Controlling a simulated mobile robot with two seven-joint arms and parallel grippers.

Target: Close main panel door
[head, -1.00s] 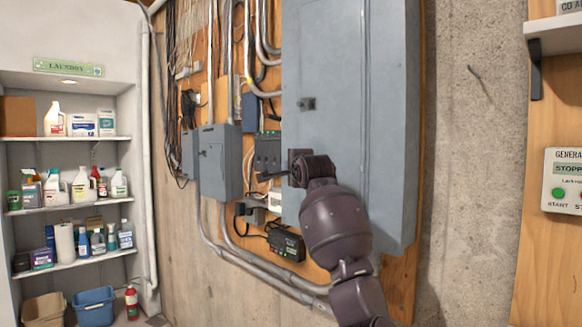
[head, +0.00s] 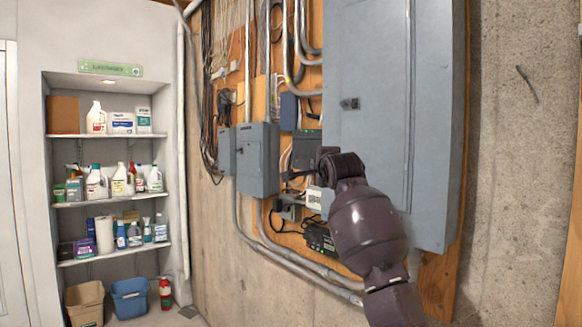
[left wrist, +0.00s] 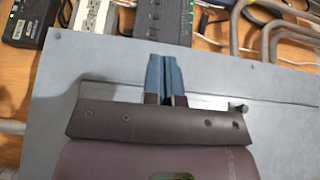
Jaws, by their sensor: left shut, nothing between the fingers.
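The main panel (head: 375,60) is a tall grey metal box at the right of the head view, with a small dark latch (head: 350,103) near its left edge. Its door looks nearly flat against the box; I cannot tell whether it is fully shut. My left gripper (head: 328,160) is by the panel's lower left part, its fingertips hard to make out there. In the left wrist view its two blue fingers (left wrist: 166,65) are together and empty over the grey panel surface (left wrist: 55,85), close to a long seam. Contact cannot be told. My right gripper is out of view.
Smaller grey boxes (head: 257,160), conduits (head: 290,262) and a black device (head: 320,240) are left of the panel. Laundry shelves (head: 110,137) stand farther left, with bins (head: 130,298) below. Bare concrete wall (head: 515,180) is to the right.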

